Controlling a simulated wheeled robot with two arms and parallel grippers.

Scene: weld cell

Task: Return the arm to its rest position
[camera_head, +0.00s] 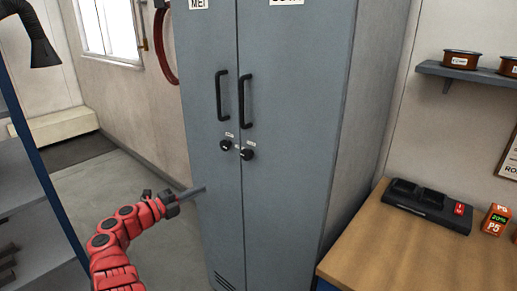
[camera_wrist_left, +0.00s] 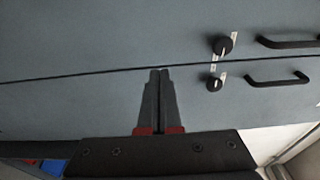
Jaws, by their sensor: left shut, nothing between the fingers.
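My left arm is red and comes in from the lower left in the head view. Its left gripper (camera_head: 204,188) is in front of the left door of a tall grey locker (camera_head: 290,190). The two fingers also show in the left wrist view (camera_wrist_left: 159,75), pressed together with nothing between them. They point at the locker front near the seam between its doors. I cannot tell whether the tips touch it. Both locker doors look closed. My right gripper is not in view.
The locker has two black handles (camera_head: 220,95) and two round black knobs (camera_head: 247,154). A wooden bench (camera_head: 400,250) at the right carries a black charger (camera_head: 428,205) and an orange battery (camera_head: 495,219). A blue-edged shelf (camera_head: 35,225) stands left. Floor between shelf and locker is clear.

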